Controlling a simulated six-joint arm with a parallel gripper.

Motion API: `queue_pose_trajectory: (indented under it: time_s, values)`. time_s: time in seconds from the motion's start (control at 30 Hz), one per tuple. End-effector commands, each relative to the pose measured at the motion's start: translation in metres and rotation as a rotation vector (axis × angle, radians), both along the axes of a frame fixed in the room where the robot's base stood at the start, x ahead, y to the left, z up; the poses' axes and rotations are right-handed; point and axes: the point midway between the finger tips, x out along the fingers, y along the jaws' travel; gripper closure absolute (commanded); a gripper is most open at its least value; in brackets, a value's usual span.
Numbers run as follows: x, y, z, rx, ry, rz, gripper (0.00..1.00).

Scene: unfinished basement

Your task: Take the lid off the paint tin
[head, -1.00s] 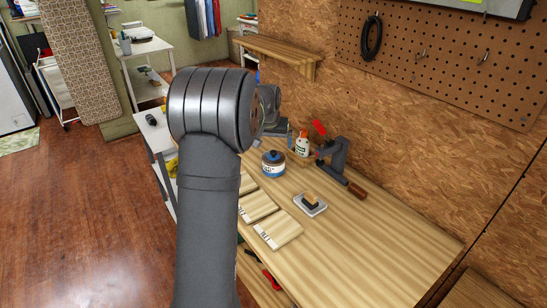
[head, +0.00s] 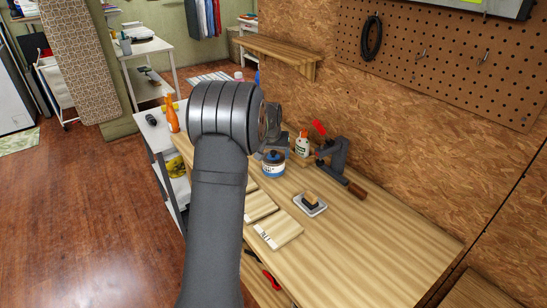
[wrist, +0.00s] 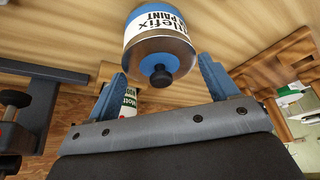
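The paint tin (head: 273,169) stands upright on the wooden workbench (head: 370,245), with a white and blue label. Its blue lid (head: 265,156) is on top and has a small dark knob. In the wrist view the tin (wrist: 160,38) is at the top centre, with the lid (wrist: 143,67) and black knob (wrist: 161,78) facing the camera. My gripper (wrist: 164,68) is open and empty, its two blue fingers spread to either side of the knob in the picture. I see no contact with the tin.
A white bottle (head: 302,145) and a dark clamp (head: 338,158) with red and wooden parts stand close right of the tin. A sanding block on a tray (head: 310,204) and pale boards (head: 277,233) lie in front. The bench's near right is clear.

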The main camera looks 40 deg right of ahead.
Motion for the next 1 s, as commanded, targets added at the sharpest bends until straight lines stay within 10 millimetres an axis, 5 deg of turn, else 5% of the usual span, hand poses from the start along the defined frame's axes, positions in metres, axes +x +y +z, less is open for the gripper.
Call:
queue_pose_trajectory:
  time_s: [0.1, 0.47, 1.0]
  values:
    - [0.0, 0.0, 0.0, 0.0, 0.0, 0.0, 0.44]
    - [0.0, 0.0, 0.004, -0.001, -0.001, 0.0, 0.44]
    - [-0.001, 0.001, 0.092, 0.0, 0.002, 0.003, 0.44]
